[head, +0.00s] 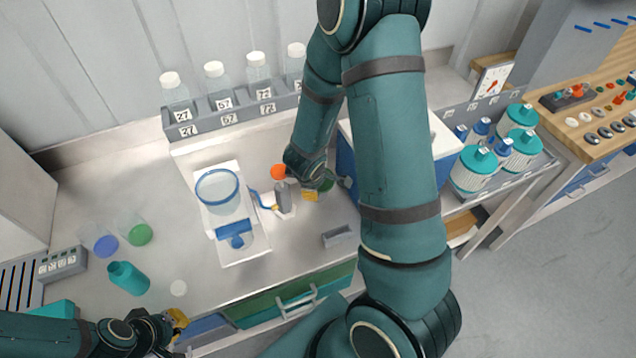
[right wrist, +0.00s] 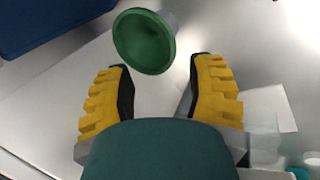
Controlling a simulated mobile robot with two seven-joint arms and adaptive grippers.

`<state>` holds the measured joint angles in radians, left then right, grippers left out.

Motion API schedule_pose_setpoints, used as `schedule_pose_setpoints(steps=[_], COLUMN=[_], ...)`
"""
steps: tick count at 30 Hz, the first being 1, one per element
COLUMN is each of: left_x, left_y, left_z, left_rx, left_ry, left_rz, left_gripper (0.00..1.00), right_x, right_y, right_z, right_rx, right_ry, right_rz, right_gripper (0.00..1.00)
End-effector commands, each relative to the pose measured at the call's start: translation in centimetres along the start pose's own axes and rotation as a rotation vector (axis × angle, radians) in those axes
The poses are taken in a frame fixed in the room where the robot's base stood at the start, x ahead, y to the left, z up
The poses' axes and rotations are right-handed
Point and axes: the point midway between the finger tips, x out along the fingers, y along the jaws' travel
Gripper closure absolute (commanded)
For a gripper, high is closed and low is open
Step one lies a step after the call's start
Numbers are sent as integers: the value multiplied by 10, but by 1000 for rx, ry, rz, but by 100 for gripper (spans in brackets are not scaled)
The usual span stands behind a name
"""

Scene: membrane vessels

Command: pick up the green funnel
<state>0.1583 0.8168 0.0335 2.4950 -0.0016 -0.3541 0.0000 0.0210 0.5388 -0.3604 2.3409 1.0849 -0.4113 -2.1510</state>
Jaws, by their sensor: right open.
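The green funnel (right wrist: 143,42) shows in the right wrist view as a round green mouth facing the camera, just beyond the fingertips. In the head view a small part of it (head: 327,183) shows beside my right wrist; the arm hides much around it. My right gripper (right wrist: 160,85) is open, with its two yellow fingers apart and nothing between them. In the head view one yellow finger of my right gripper (head: 310,195) shows low over the bench. My left gripper (head: 172,328) is at the bottom left, away from the funnel; its finger gap is not clear.
A clear vessel with a blue rim (head: 217,188) stands on a white base left of my right gripper. A blue box (head: 345,165) stands right. A rack of bottles (head: 230,112) lines the back.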

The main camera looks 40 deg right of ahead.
Motion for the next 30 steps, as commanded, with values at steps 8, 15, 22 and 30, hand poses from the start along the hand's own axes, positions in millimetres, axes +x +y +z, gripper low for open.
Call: schedule_pose_setpoints(steps=[8,15,22,30], left_x=[0,3,12,14], left_y=[0,-1,-5,-6], left_z=[0,0,2,2], left_rx=[0,0,-2,-2], left_ry=[0,0,1,2], left_rz=[0,0,-1,-1], left_gripper=[100,100,100,100], right_x=[31,46,77,86], right_y=[0,-2,-4,-3], right_z=[0,0,0,0], right_rx=[1,2,2,1], right_ry=[0,0,0,2], right_rz=[-1,-2,-3,-1], right_gripper=[46,46,46,46])
